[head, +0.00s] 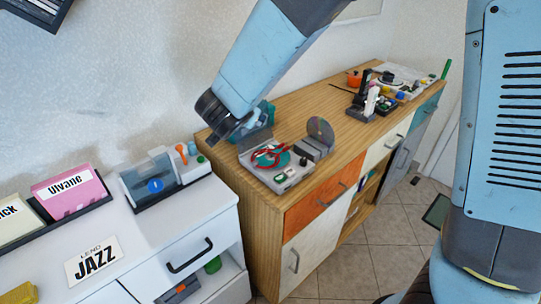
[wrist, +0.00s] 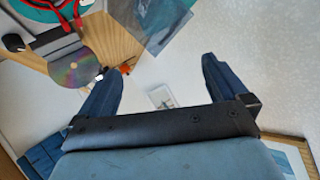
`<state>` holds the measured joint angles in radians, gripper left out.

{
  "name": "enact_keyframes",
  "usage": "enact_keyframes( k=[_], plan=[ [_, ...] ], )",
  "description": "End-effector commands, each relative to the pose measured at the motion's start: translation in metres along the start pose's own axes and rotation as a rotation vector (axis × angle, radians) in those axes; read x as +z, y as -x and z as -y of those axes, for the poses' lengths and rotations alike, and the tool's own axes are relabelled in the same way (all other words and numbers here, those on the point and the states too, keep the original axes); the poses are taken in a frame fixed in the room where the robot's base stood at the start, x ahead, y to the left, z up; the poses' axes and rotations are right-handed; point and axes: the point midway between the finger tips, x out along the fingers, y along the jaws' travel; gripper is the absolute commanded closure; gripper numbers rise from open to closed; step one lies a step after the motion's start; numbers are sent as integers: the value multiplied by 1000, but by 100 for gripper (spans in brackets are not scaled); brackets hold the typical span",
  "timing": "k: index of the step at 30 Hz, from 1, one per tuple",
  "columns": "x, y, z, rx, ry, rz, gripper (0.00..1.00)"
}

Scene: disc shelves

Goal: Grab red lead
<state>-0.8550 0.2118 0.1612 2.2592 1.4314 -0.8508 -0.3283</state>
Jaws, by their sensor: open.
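The red lead (head: 266,157) lies in loops over a teal disc on a grey box-like device (head: 290,176) on the wooden cabinet top. In the wrist view the red lead (wrist: 66,14) shows only in part at the top left edge. My gripper (head: 222,130) is up and to the left of the device in the head view, apart from the lead. In the wrist view my gripper (wrist: 166,66) has its two dark fingers wide apart with nothing between them. The lead's ends are too small to tell.
A shiny disc (head: 320,131) stands upright by the device, and a teal container (head: 266,112) is behind. Several items, including a black-and-white device (head: 366,100), stand farther along the cabinet (head: 222,155). A white cabinet (head: 150,245) with a "JAZZ" sign (head: 93,261) is at lower left.

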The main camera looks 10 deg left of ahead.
Motion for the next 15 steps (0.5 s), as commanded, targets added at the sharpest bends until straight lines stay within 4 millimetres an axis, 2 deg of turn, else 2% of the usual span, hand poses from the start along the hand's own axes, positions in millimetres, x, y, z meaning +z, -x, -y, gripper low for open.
enact_keyframes(
  k=[1,6,10,15],
  plan=[
    [24,2,-1,47,21,-14,0],
    [84,19,-18,223,98,-94,0],
    [116,36,-33,330,162,-150,0],
    [136,52,-44,407,216,-192,0]
  ],
)
